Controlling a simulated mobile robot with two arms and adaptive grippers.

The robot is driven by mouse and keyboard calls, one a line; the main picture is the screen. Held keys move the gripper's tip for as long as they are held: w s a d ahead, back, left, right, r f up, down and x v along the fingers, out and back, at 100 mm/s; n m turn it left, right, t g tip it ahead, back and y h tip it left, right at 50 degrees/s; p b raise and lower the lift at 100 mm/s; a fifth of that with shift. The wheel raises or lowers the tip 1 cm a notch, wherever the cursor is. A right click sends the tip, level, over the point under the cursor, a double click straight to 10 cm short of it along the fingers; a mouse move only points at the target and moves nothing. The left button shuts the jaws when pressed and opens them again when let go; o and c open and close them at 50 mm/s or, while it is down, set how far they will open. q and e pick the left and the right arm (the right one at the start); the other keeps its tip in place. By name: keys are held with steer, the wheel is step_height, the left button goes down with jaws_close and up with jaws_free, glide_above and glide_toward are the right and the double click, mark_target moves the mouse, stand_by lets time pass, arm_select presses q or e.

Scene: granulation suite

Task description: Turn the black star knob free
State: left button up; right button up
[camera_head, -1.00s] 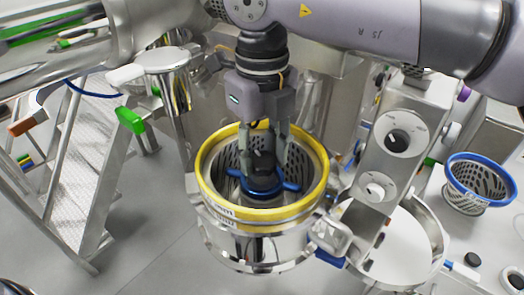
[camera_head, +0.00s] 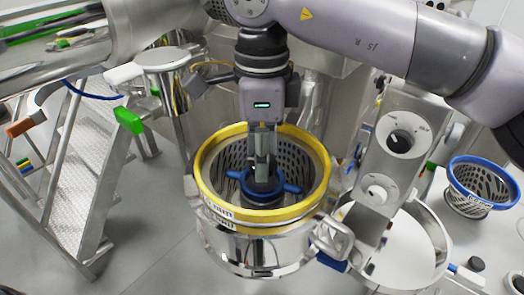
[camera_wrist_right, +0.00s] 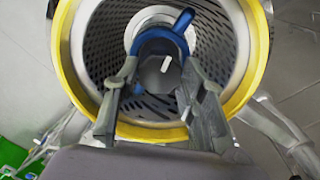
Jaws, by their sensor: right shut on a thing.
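The black star knob (camera_wrist_right: 156,72) has a white mark on its top and sits at the centre of a blue-armed hub (camera_head: 287,187) inside a yellow-rimmed perforated basket (camera_head: 207,190). In the right wrist view the blue hub (camera_wrist_right: 184,20) shows one arm pointing to the upper right. My right gripper (camera_head: 262,172) comes straight down into the basket, its fingers shut on the knob from both sides, as the right wrist view also shows. In the head view the fingers hide most of the knob. My left gripper is not in view.
A steel column with two dials (camera_head: 399,141) stands right of the basket, beside a round steel pan (camera_head: 405,250). A blue-rimmed perforated basket (camera_head: 483,186) is at the far right. Metal steps (camera_head: 88,165) stand at the left. Open floor lies in front.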

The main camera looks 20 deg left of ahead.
steer(key=n, duration=0.5)
steer(key=shift+n, duration=0.3)
steer(key=n, duration=0.6)
steer(key=shift+p, duration=0.4)
steer(key=n, duration=0.6)
steer(key=shift+n, duration=0.3)
steer(key=n+p, duration=0.1)
steer(key=n, duration=0.4)
steer(key=shift+n, duration=0.4)
steer(key=o, duration=1.2)
steer(key=shift+c, duration=0.2)
